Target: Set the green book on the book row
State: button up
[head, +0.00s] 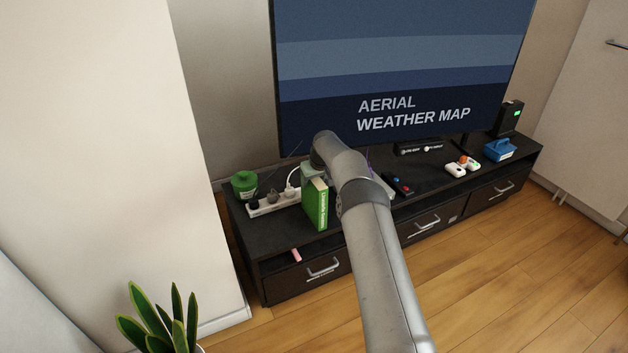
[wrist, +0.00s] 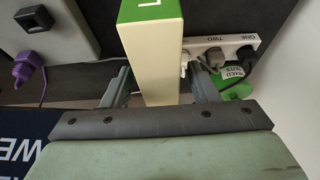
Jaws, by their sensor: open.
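The green book (head: 316,204) stands upright near the front left of the black TV stand, its green side facing the head camera. In the wrist view the book (wrist: 152,50) shows as a cream block with a green edge. My gripper (wrist: 161,88) is open, with one finger on each side of the book. I cannot tell whether the fingers touch it. In the head view my arm hides most of the gripper. I cannot make out a book row in either view; my arm covers the middle of the stand.
A white power strip (head: 275,203) with plugs and a green container (head: 244,184) lie left of the book. A large TV (head: 400,70) rises behind. Game controllers (head: 462,166) and a blue caddy (head: 499,150) are at the right. A purple plug (wrist: 22,75) shows in the wrist view.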

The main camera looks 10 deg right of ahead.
jog(key=p+v, duration=0.1)
jog(key=v, duration=1.1)
jog(key=s+a+r+g, duration=0.1)
jog(key=s+r, duration=0.3)
jog(key=s, duration=0.3)
jog(key=s+a+r, duration=0.1)
jog(key=s+r, duration=0.3)
jog(key=s, duration=0.3)
jog(key=s+f+m+g+h, duration=0.1)
jog(key=s+m+g, duration=0.2)
jog(key=s, duration=3.7)
jog(key=shift+g, duration=0.3)
jog(key=shift+o, duration=0.5)
jog(key=shift+d, duration=0.15)
